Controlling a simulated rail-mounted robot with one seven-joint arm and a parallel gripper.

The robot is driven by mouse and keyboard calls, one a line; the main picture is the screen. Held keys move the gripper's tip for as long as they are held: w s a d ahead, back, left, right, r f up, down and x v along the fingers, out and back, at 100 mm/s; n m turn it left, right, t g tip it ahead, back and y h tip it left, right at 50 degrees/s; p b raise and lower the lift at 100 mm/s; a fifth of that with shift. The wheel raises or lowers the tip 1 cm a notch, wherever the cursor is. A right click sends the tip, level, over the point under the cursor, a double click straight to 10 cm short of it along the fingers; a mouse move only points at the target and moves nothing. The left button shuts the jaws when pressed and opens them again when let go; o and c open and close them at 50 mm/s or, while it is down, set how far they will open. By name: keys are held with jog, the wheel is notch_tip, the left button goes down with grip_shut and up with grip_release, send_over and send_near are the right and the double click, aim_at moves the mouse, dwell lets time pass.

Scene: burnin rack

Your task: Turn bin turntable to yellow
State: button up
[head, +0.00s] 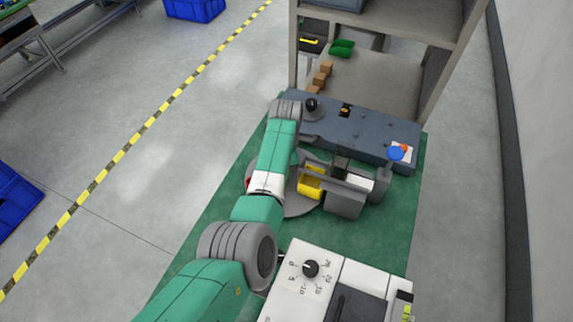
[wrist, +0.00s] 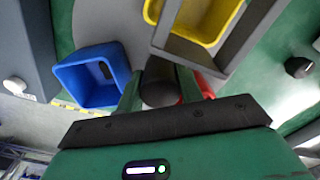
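The bin turntable (head: 298,208) is a grey disc on the green mat, partly hidden under my arm in the head view. In the wrist view its grey surface (wrist: 104,22) carries a blue bin (wrist: 88,78) at left, a yellow bin (wrist: 207,14) at top and a red bin (wrist: 207,88), mostly hidden behind my gripper. The yellow bin also shows in the head view (head: 311,186), beside a grey frame. My gripper (wrist: 160,85) has its green fingers on either side of a dark round post (wrist: 160,88). I cannot tell whether they press on it.
A grey frame (wrist: 222,45) stands close to the yellow bin. Behind the turntable is a dark blue-grey panel (head: 372,128) with a black knob. A white box with a dial (head: 311,268) stands in front. A shelf rack (head: 375,75) rises at the back.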

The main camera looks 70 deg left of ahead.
jog(key=shift+o, duration=0.6)
notch_tip(320, 180, up, 8)
jog(key=shift+r+p, duration=0.1)
jog(key=shift+p, duration=0.65)
